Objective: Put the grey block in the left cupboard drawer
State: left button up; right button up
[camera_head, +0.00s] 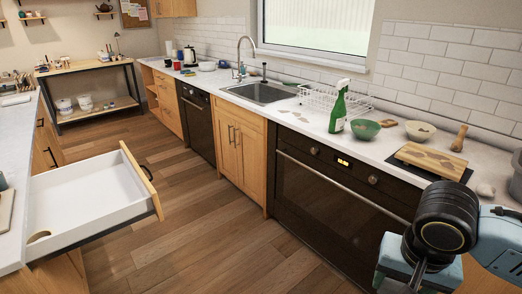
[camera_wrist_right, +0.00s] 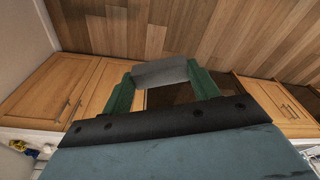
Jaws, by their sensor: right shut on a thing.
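The grey block (camera_wrist_right: 160,72) shows in the right wrist view, between the two green fingers of my right gripper (camera_wrist_right: 163,86). The gripper is shut on it and holds it above the wooden floor. In the head view my right arm comes in at the lower right, in front of the oven side, and the block is not visible there. The white drawer (camera_head: 92,196) of the left cupboard is pulled open at the left. A small brown curved shape lies in its near left corner; I cannot tell what it is. My left gripper is not in view.
The right counter holds a green spray bottle (camera_head: 339,109), a green bowl (camera_head: 365,129), a dish rack (camera_head: 331,99) and a wooden board (camera_head: 432,160). The oven (camera_head: 335,195) is below. The wooden floor (camera_head: 190,215) between the drawer and the right cupboards is clear.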

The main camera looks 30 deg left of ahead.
aim_at(89, 204)
jog(key=i, duration=0.9)
jog(key=u, duration=1.2)
jog(key=i, duration=1.8)
jog(key=u, duration=3)
jog(key=i, duration=1)
